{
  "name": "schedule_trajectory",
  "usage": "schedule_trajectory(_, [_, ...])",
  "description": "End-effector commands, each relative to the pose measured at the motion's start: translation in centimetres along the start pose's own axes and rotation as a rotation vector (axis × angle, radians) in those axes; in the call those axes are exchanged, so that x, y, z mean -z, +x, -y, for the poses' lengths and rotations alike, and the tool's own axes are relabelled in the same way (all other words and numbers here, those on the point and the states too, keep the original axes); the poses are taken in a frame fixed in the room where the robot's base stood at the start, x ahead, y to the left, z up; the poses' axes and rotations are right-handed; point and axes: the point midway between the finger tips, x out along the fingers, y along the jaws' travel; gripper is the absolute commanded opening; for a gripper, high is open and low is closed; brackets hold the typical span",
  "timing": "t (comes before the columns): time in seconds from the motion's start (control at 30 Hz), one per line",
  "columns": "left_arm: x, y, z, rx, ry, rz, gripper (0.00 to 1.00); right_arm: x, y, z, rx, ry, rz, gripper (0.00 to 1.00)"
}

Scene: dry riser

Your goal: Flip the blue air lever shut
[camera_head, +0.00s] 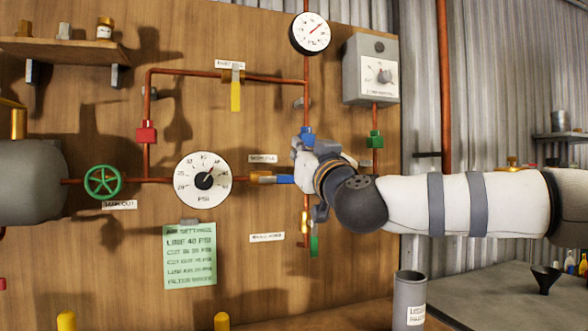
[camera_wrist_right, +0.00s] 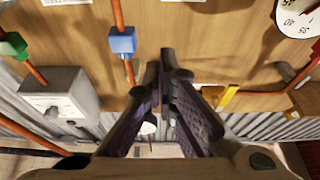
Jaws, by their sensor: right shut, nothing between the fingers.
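A blue lever (camera_head: 284,179) lies level in the head view, right of a brass fitting (camera_head: 262,179) on the horizontal copper pipe. Its right end meets or passes behind my right gripper, so I cannot tell whether they touch. My right gripper (camera_head: 308,164) is at the board by the vertical pipe, just right of the lever. In the right wrist view its fingers (camera_wrist_right: 166,65) are together with nothing between them. The lever cannot be made out in that view. My left gripper is not in view.
A blue block (camera_head: 307,131) sits on the vertical pipe just above my gripper; it also shows in the wrist view (camera_wrist_right: 122,42). A yellow lever (camera_head: 236,92) hangs up left, and a green lever (camera_head: 314,245) below. A PSI gauge (camera_head: 203,180) is left.

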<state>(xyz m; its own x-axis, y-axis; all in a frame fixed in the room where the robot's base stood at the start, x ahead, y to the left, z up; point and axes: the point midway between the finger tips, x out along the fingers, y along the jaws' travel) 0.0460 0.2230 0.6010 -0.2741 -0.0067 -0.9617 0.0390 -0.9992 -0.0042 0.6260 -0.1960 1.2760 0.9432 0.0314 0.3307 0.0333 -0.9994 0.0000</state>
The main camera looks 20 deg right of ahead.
Motion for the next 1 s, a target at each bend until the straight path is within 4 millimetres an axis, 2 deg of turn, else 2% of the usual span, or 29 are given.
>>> schedule_trajectory(0.17, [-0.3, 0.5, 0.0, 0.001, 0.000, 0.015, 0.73, -0.4, 3.9, 0.0, -0.001, 0.002, 0.004, 0.00])
schedule_trajectory(0.3, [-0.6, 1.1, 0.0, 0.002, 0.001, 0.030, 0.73, -2.8, 3.2, 0.0, 0.001, 0.001, 0.009, 0.00])
schedule_trajectory(0.4, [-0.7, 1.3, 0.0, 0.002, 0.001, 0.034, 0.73, -3.6, 2.8, 0.0, 0.001, 0.002, 0.007, 0.00])
schedule_trajectory(0.83, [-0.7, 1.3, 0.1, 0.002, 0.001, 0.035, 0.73, -3.8, 2.5, 0.0, 0.000, 0.001, 0.001, 0.00])
schedule_trajectory(1.0, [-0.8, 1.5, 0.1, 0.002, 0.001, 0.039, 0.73, -4.2, 3.2, -0.1, -0.001, 0.000, 0.002, 0.00])
